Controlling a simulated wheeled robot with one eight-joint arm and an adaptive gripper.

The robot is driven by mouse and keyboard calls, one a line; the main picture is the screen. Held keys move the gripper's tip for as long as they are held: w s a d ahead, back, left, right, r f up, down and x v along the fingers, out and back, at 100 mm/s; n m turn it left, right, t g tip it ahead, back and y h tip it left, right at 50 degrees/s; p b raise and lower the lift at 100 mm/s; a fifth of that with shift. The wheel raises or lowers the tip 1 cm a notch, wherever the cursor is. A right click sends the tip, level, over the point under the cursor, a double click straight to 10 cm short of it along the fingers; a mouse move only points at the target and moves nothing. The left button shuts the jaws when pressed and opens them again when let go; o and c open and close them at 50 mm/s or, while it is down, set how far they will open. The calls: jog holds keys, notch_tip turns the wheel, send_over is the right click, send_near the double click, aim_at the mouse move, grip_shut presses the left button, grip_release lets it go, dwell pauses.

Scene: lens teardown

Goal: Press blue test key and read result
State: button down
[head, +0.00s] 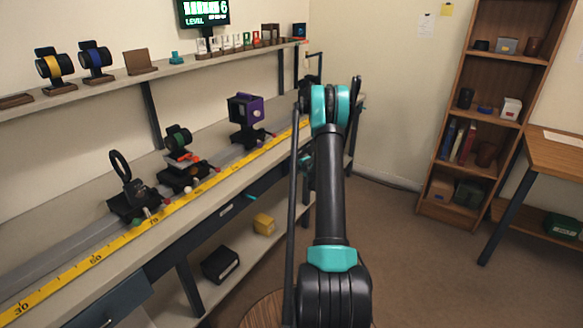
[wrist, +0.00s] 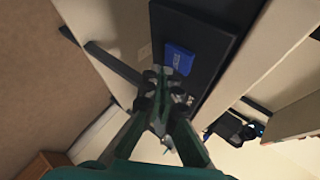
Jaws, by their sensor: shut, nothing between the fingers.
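The blue test key (wrist: 180,59) shows in the wrist view as a small blue block with faint lettering on a dark panel (wrist: 222,22). My gripper (wrist: 163,82) is shut and empty, its fingertips just below the key in the picture. I cannot tell whether they touch it. In the head view my arm reaches to the bench's far end and hides the key and most of the gripper. A dark display (head: 203,13) on the wall shows green bars, a green 6 and the word LEVEL; its top is cut off.
A long bench carries a rail with a yellow scale (head: 150,233) and several optical mounts, including a purple box (head: 245,108). A shelf above holds lens holders (head: 95,58). A brown bookcase (head: 490,110) stands at the right. Open floor (head: 415,250) lies right of my arm.

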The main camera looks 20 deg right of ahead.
jog(key=shift+w+a, duration=0.15)
dwell(0.7)
jog(key=shift+w+a, duration=0.15)
jog(key=shift+w, duration=0.05)
jog(key=shift+w+a, duration=0.25)
jog(key=shift+w, duration=0.1)
dwell(0.8)
jog(key=shift+s+d, duration=0.5)
jog(key=shift+s, duration=0.2)
jog(key=shift+d, duration=0.1)
jog(key=s+d, duration=0.1)
jog(key=s, duration=0.1)
jog(key=s+d, duration=0.2)
dwell(0.6)
dwell(0.6)
